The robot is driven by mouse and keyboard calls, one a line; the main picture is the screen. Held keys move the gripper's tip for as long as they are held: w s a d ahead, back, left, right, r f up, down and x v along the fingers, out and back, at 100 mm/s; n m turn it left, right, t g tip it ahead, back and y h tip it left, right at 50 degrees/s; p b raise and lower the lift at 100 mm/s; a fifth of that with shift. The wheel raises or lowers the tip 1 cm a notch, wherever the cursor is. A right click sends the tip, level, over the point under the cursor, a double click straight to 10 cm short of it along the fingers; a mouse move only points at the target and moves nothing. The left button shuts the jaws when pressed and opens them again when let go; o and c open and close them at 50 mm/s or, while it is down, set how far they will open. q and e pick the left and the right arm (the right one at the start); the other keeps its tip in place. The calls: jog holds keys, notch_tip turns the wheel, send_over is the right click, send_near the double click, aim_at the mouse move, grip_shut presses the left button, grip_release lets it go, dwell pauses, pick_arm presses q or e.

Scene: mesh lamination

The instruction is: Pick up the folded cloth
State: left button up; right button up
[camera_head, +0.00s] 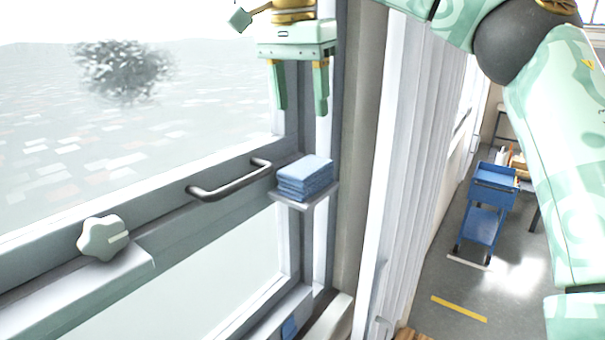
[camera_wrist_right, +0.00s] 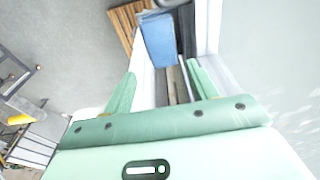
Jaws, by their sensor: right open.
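The folded blue cloth (camera_head: 305,178) lies as a neat layered stack on a small pale ledge (camera_head: 318,199) fixed to the window frame. My right gripper (camera_head: 298,107) is above the cloth in the head view, fingers pointing down, open and empty, and apart from it. In the right wrist view the cloth (camera_wrist_right: 158,38) shows at the top, beyond the open fingers (camera_wrist_right: 158,85). My left gripper is not in view.
A grey bar handle (camera_head: 232,186) sits on the window frame left of the cloth, and a white knob (camera_head: 102,238) further left. Pale curtain folds (camera_head: 405,150) hang close on the right. A blue cart (camera_head: 485,205) stands on the floor beyond.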

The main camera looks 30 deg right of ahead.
send_over(306, 166)
jog(key=f, duration=0.4)
jog(key=shift+s+a+f, duration=0.25)
jog(key=shift+a, duration=0.1)
jog(key=shift+w+d+f, duration=0.1)
jog(key=shift+w+f, duration=0.15)
jog(key=shift+f, duration=0.35)
jog(key=shift+w+d+f, duration=0.1)
jog(key=shift+w+f, duration=0.15)
jog(key=shift+f, duration=0.5)
jog(key=f, duration=0.4)
jog(key=shift+s+d+f, duration=0.15)
jog(key=shift+s+f, duration=0.05)
jog(key=shift+s, duration=0.05)
jog(key=shift+w+d+f, duration=0.1)
jog(key=shift+w+f, duration=0.1)
jog(key=shift+f, duration=0.05)
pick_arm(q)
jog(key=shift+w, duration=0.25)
pick_arm(e)
jog(key=shift+s+r, duration=0.1)
jog(key=shift+s, duration=0.05)
jog(key=c, duration=0.6)
